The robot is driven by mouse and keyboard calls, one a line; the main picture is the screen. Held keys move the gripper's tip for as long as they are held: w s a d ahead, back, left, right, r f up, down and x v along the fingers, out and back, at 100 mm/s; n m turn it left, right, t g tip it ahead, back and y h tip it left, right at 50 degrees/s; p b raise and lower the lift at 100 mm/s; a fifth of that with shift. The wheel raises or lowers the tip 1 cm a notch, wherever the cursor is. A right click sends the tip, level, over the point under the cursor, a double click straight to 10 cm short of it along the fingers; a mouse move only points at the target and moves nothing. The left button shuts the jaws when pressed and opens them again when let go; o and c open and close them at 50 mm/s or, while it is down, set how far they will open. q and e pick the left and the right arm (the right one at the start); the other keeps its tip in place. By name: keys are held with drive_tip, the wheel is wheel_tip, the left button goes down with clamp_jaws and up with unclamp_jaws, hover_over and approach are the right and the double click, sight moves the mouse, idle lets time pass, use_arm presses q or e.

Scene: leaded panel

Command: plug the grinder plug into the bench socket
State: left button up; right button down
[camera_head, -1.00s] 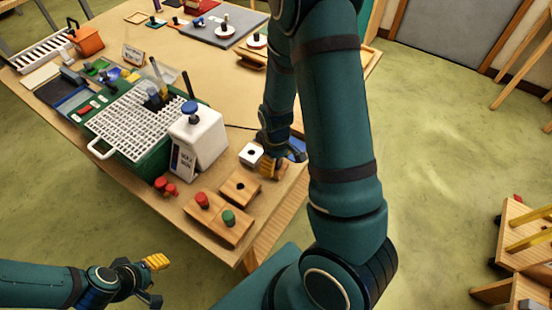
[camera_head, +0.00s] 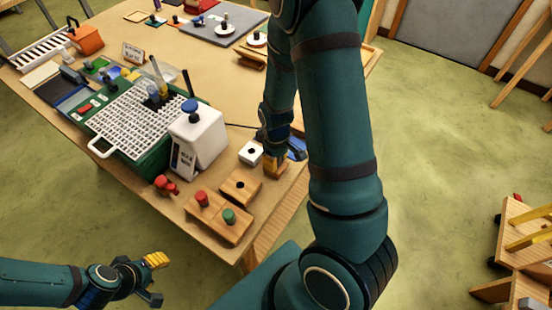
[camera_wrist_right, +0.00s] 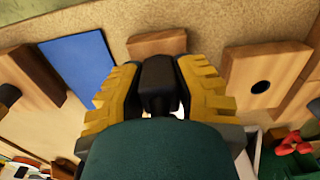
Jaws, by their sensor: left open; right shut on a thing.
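My right gripper (camera_head: 275,162) is at the table's near right corner, partly hidden by my arm. In the right wrist view its yellow fingers (camera_wrist_right: 158,92) are shut on a black plug (camera_wrist_right: 158,78). A white block with a dark hole (camera_head: 250,153) stands just left of this gripper in the head view; it looks like a socket, but I cannot tell for sure. A wooden block with a round hole (camera_head: 240,187) lies nearer; it also shows in the right wrist view (camera_wrist_right: 264,76). The plug is apart from that hole. My left gripper (camera_head: 154,280) is open and empty, off the table.
A plain wooden block (camera_wrist_right: 155,44) and a blue flat piece (camera_wrist_right: 80,62) lie by the right gripper.

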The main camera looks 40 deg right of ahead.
drive_tip(key=shift+r+p, duration=0.7)
drive_tip(key=shift+r, duration=0.15)
idle(1.0)
drive_tip(key=shift+r+p, duration=0.6)
drive_tip(key=shift+r, duration=0.1)
drive_tip(key=c, duration=1.3)
unclamp_jaws()
clamp_jaws()
